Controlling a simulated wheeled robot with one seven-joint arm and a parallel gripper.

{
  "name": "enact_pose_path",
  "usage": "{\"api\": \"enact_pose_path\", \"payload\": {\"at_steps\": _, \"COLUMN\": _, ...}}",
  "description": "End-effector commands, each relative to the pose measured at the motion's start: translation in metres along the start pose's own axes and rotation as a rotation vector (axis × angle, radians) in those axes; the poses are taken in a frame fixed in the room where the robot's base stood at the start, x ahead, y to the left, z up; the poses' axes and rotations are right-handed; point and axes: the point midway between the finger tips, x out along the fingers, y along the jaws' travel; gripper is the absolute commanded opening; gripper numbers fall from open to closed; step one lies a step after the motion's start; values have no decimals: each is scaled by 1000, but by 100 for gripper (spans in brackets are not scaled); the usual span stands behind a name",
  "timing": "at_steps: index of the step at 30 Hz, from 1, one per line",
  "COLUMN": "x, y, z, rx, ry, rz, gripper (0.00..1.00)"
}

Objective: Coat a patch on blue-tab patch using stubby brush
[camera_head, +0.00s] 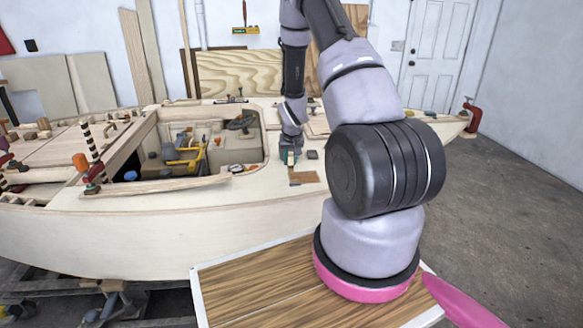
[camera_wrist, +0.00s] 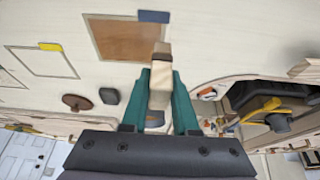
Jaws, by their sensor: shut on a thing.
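The blue-tab patch (camera_wrist: 112,34) is an outlined rectangle on the pale plywood, with a blue tab (camera_wrist: 154,16) at its corner. Brown coating covers most of it, with a paler strip along its left side in the wrist view. It also shows in the head view (camera_head: 307,178). My gripper (camera_wrist: 161,88) has teal fingers shut on the stubby brush (camera_wrist: 159,72), a short pale wooden block with a brown end. The brush end overlaps the patch's right edge in the wrist view; I cannot tell whether it touches. In the head view my gripper (camera_head: 289,156) is beside the patch.
A yellow-tab patch (camera_wrist: 40,62), bare inside, lies to the left in the wrist view. A round brown thing (camera_wrist: 76,102) and a small dark block (camera_wrist: 109,96) lie on the plywood. The open cockpit (camera_head: 215,150) holds a yellow tool (camera_head: 187,160) and clutter.

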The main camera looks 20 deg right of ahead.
Motion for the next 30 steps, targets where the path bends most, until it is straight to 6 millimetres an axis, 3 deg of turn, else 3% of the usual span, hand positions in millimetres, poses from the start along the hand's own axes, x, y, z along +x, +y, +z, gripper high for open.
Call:
{"api": "enact_pose_path", "payload": {"at_steps": 11, "x": -26, "y": -2, "z": -18, "rx": 1, "ry": 0, "rz": 1, "gripper": 0}}
{"api": "enact_pose_path", "payload": {"at_steps": 30, "x": -27, "y": -2, "z": -19, "rx": 1, "ry": 0, "rz": 1, "gripper": 0}}
